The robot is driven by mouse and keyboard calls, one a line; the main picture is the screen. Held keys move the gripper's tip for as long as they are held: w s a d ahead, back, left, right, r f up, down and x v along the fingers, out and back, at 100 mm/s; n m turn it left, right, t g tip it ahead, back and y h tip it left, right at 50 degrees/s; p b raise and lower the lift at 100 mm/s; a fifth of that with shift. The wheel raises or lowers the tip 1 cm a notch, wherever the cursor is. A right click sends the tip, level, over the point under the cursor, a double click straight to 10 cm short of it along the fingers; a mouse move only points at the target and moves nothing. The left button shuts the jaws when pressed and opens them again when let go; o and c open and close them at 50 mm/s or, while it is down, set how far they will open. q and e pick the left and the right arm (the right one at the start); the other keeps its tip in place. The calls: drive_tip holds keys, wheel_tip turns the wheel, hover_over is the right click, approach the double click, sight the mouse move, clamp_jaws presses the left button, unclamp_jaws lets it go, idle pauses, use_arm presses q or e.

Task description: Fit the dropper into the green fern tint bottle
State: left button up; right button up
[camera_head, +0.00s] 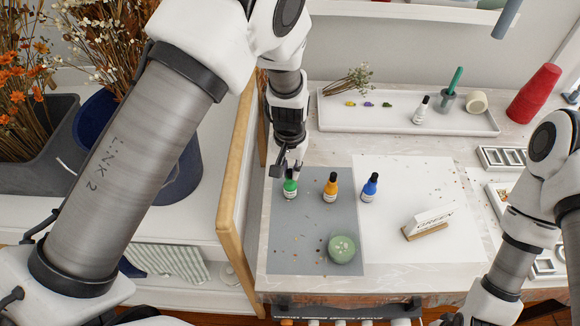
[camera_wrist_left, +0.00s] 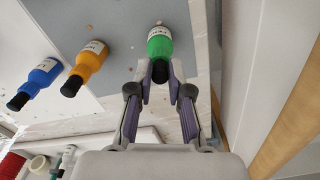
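The green tint bottle (camera_head: 290,188) stands upright on the grey mat, near its far left corner. In the left wrist view the green bottle (camera_wrist_left: 159,43) lies just beyond my fingertips. My left gripper (camera_head: 289,168) is directly above it, pointing down. In the left wrist view the gripper (camera_wrist_left: 160,75) has its two purple-padded fingers closed on the black dropper top (camera_wrist_left: 160,72), one on each side. The dropper top is in line with the bottle's mouth and seems to meet it; its tube is hidden. My right arm is at the right, its gripper out of frame.
An orange bottle (camera_head: 331,185) and a blue bottle (camera_head: 370,187) stand to the right of the green one. A round green pot (camera_head: 342,248) sits on the grey mat (camera_head: 295,255). A white tray (camera_head: 390,122) is behind; a small card stand (camera_head: 428,222) is to the right.

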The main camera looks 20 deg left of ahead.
use_arm(q)
drive_tip(key=o, duration=0.4)
drive_tip(key=shift+c, duration=0.2)
wheel_tip(320, 180, up, 12)
